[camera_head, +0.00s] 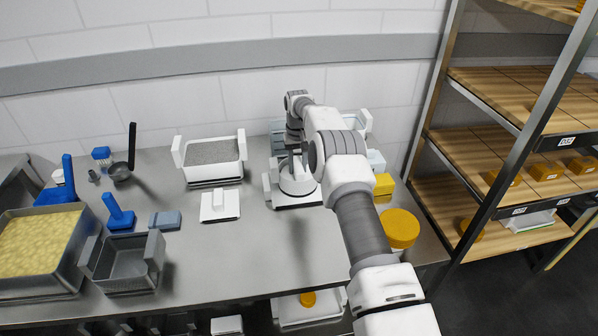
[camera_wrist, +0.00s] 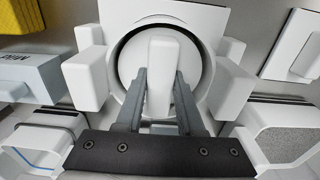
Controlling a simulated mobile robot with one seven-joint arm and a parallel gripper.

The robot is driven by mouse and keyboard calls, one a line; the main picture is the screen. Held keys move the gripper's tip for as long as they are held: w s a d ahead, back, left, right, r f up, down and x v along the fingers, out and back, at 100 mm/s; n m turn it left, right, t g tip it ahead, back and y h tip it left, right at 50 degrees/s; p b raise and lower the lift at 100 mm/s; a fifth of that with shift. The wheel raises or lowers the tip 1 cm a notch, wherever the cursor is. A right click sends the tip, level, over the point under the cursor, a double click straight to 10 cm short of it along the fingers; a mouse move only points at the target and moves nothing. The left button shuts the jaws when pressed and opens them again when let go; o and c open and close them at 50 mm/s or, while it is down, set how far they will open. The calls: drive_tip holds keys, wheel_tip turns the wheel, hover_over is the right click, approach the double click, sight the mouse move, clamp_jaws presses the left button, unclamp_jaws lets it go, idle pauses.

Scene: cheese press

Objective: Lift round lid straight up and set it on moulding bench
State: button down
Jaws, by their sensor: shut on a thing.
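The round lid (camera_wrist: 200,68) is a white disc with an upright bar handle, in the middle of the wrist view. It lies inside a dark ring-shaped gap in a white mould (camera_wrist: 92,80) with blocks at its sides. My gripper (camera_wrist: 160,78) has its two grey fingers on either side of the handle, shut on it. I cannot tell whether the lid is clear of the mould. In the head view the white mould (camera_head: 284,201) stands on the steel moulding bench (camera_head: 215,262), under my gripper, and my arm hides part of it.
A white mould filled with grey grain (camera_head: 213,153) and a flat white lid (camera_head: 220,205) stand to the left. A grey empty mould (camera_head: 128,265), a blue tool (camera_head: 118,214) and a curd tray (camera_head: 38,245) are further left. Yellow cheeses (camera_head: 400,228) and a shelf rack (camera_head: 480,150) are right.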

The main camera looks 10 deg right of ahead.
sight(298, 165)
drive_tip(key=shift+s+f, duration=0.25)
drive_tip(key=shift+f, duration=0.3)
drive_tip(key=shift+w+r+p, duration=0.15)
drive_tip(key=shift+r+p, duration=0.5)
drive_tip(key=shift+r, duration=0.95)
drive_tip(key=shift+r, duration=0.1)
drive_tip(key=shift+r, duration=0.2)
wheel_tip(298, 165, up, 9)
drive_tip(key=p, duration=0.5)
drive_tip(key=shift+f+p, duration=0.2)
drive_tip(key=shift+p, duration=0.15)
